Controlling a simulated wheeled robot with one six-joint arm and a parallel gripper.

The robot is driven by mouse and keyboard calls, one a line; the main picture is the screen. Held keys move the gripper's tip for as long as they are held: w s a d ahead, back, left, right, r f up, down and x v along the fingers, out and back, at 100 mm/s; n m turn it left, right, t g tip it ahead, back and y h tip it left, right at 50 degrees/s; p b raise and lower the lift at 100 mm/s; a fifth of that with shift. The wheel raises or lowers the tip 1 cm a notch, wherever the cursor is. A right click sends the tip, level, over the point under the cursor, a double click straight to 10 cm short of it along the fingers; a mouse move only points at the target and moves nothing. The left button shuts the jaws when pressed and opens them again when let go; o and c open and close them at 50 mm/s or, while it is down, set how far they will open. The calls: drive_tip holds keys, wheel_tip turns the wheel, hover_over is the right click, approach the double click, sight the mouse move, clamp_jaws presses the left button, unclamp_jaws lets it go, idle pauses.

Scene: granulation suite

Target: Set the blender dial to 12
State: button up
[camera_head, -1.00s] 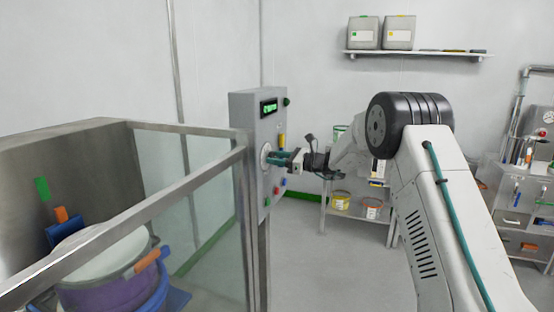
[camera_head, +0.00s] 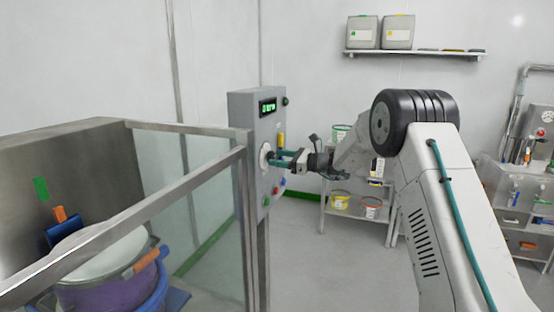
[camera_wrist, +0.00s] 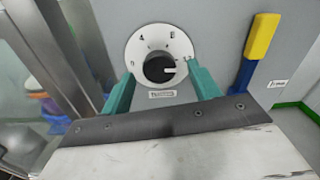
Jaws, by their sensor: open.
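The blender dial is a black knob (camera_wrist: 160,68) on a round white scale plate (camera_wrist: 140,40) with dark marks, a 4 at upper left and what looks like an 8 at upper right. A pale pointer line on the knob faces right. My gripper (camera_wrist: 158,88) is open, with one teal finger on each side of the knob; contact cannot be told. In the head view my gripper (camera_head: 278,157) is at the front of the grey control panel (camera_head: 245,110). The panel's green display (camera_head: 268,107) is too small to read.
A yellow-and-blue handle (camera_wrist: 255,55) is right of the dial. Coloured buttons (camera_head: 275,190) sit below it on the panel. A metal-framed glass guard (camera_head: 195,200) stands left, around a purple tub (camera_head: 110,288). A shelf unit (camera_head: 345,212) is behind my arm.

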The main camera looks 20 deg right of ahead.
drive_tip(key=v, duration=0.6)
drive_tip(key=shift+s+d, duration=0.1)
drive_tip(key=s+a+f+n+g+h, duration=0.1)
drive_tip(key=s+a+f+n+g, duration=0.15)
drive_tip(key=s, duration=0.35)
drive_tip(key=s+a+f+n+g+h, duration=0.1)
drive_tip(key=s+a+n+g, duration=0.1)
drive_tip(key=s+n+g, duration=0.3)
drive_tip(key=s+a+f+n+g+h, duration=0.1)
drive_tip(key=s+a+f+n, duration=0.15)
drive_tip(key=s, duration=0.45)
drive_tip(key=s+d+r+n+h, duration=0.1)
drive_tip(key=s+n+h, duration=0.3)
drive_tip(key=s, duration=0.9)
drive_tip(key=s+d+r+n+h, duration=0.1)
drive_tip(key=s+r+n+h, duration=0.2)
drive_tip(key=s, duration=1)
drive_tip(key=s+d+r+n+h, duration=0.1)
drive_tip(key=s+r+n+h, duration=0.2)
drive_tip(key=s, duration=1)
drive_tip(key=n+h, duration=0.1)
drive_tip(key=n, duration=0.2)
drive_tip(key=shift+n+g+h, duration=0.3)
drive_tip(key=shift+g, duration=0.05)
